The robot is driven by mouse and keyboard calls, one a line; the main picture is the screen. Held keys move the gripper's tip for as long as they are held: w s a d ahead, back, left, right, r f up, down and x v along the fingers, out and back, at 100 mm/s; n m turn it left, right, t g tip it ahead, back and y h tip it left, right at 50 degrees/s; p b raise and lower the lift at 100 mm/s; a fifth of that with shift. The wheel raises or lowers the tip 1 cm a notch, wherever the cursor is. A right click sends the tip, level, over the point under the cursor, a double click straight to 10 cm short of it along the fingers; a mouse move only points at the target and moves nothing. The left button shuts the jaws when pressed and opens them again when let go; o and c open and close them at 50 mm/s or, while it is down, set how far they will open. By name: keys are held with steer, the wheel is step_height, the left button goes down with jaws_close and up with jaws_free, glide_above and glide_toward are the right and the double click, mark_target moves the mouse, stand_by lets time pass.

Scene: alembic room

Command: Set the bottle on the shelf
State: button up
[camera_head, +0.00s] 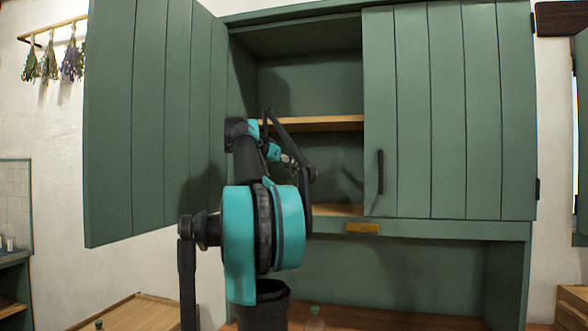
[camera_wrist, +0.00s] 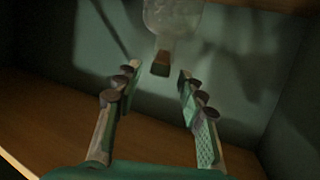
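A clear glass bottle (camera_wrist: 172,22) shows at the top of the wrist view, its dark stopper (camera_wrist: 161,64) pointing toward my gripper. My gripper (camera_wrist: 155,82) is open, and the stopper lies just beyond and between its fingertips, apart from both. In the head view my arm reaches into the open left part of the green cabinet, between the upper shelf (camera_head: 335,123) and the lower shelf (camera_head: 338,210). My forearm hides much of the inside there, and I cannot make out the bottle. A brown shelf board (camera_wrist: 50,125) shows in the wrist view.
The left cabinet door (camera_head: 150,120) stands open beside my arm; the right door (camera_head: 450,110) is shut. Below, a wooden counter (camera_head: 375,318) holds a small glass item with a green top (camera_head: 315,312). Another green top (camera_head: 98,324) shows at lower left.

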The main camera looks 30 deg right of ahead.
steer(key=v, duration=0.9)
steer(key=shift+f, duration=0.1)
